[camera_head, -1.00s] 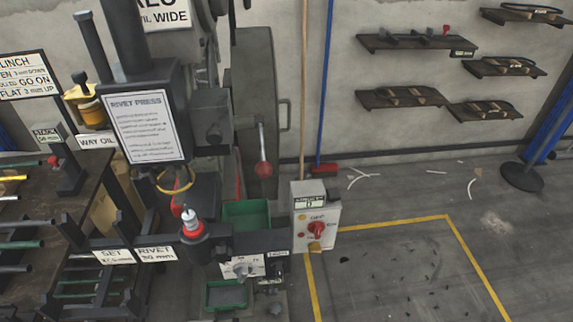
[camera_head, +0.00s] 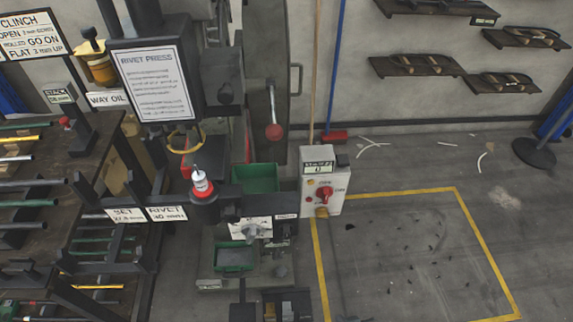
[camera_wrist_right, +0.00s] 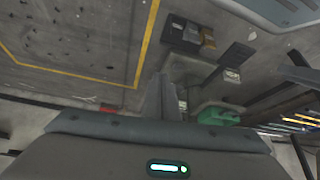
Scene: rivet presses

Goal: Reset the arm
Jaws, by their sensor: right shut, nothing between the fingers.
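My right gripper (camera_wrist_right: 165,98) shows in the right wrist view, its grey body across the bottom and its fingers together and empty above the floor. I cannot make it out in the head view. My left gripper is in neither view. In the head view the rivet press (camera_head: 222,85) stands left of centre, with a printed sheet (camera_head: 156,82) on its front. A red-and-white part (camera_head: 201,186) sits upright on its lower arm. A control box (camera_head: 322,190) with a red knob stands to the right of the press.
A rack with rods (camera_head: 38,185) stands at the left. Green bins (camera_head: 258,178) sit at the press. Wall shelves (camera_head: 415,66) hang at the upper right. A yellow-lined floor area (camera_head: 420,250) is mostly clear. Dark boxes (camera_wrist_right: 192,36) stand on the floor in the wrist view.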

